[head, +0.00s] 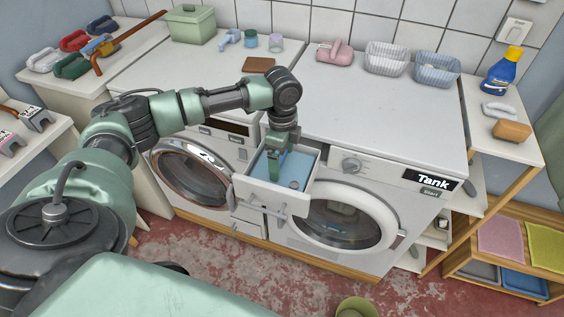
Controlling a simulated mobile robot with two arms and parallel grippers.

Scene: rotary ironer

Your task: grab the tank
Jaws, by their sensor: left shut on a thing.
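The tank (297,199) looks like a white, open-topped drawer with a blue inside and a front handle. It stands pulled out at the front of the right-hand white machine, whose panel bears a "Tank" label (432,181). My left gripper (273,166) reaches down from above into the tank and is shut. Its fingertips are low inside, and the exact spot they hold is hard to see. My right gripper is not in view.
A second front-loading machine (190,177) stands to the left. The worktop holds a green lidded box (191,24), small jars, a pink iron-like object (334,52) and two baskets. A wooden shelf is at the right. A green bin (357,307) stands on the floor in front.

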